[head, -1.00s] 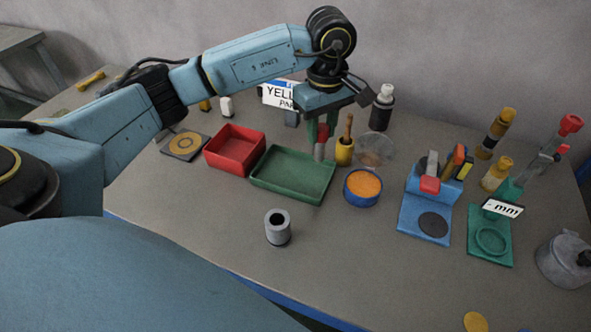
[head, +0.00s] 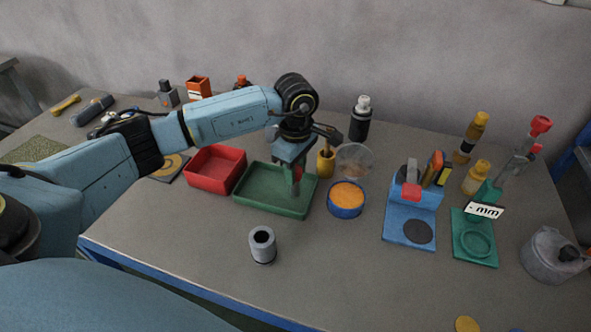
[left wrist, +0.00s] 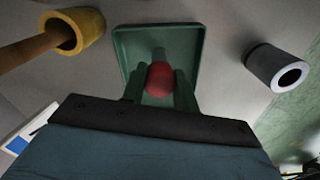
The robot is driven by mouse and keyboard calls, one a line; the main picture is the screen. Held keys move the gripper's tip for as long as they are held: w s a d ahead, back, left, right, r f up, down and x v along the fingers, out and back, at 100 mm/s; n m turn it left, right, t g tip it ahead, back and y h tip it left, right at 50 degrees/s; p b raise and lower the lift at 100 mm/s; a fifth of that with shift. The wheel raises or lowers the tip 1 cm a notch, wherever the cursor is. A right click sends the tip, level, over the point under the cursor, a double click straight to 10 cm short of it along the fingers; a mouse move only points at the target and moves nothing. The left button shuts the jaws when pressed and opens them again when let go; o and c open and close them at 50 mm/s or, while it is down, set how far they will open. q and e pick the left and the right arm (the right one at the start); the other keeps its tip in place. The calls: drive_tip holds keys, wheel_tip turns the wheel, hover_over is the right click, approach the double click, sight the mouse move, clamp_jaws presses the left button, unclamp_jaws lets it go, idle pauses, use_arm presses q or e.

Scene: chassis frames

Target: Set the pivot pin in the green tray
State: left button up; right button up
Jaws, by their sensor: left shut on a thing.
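The pivot pin, with a red rounded head (left wrist: 160,80) and a grey shaft, is held between the green fingers of my left gripper (left wrist: 160,88). In the head view the left gripper (head: 296,182) is over the right part of the green tray (head: 258,192), and the pin's red part (head: 298,173) shows between the fingers. In the left wrist view the tray (left wrist: 192,42) lies beyond the pin. Whether the pin touches the tray floor cannot be told. My right gripper is not in view.
A red tray (head: 214,168) stands left of the green one. A yellow cup with a wooden handle (head: 325,163) and a blue bowl of orange material (head: 346,200) stand close on the right. A grey hollow cylinder (head: 263,246) stands in front.

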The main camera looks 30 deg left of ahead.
use_arm(q)
drive_tip(key=shift+f, duration=0.2)
drive_tip(key=shift+f, duration=0.1)
drive_tip(key=o, duration=1.1)
wheel_tip(320, 180, up, 12)
drive_tip(key=shift+r, duration=0.15)
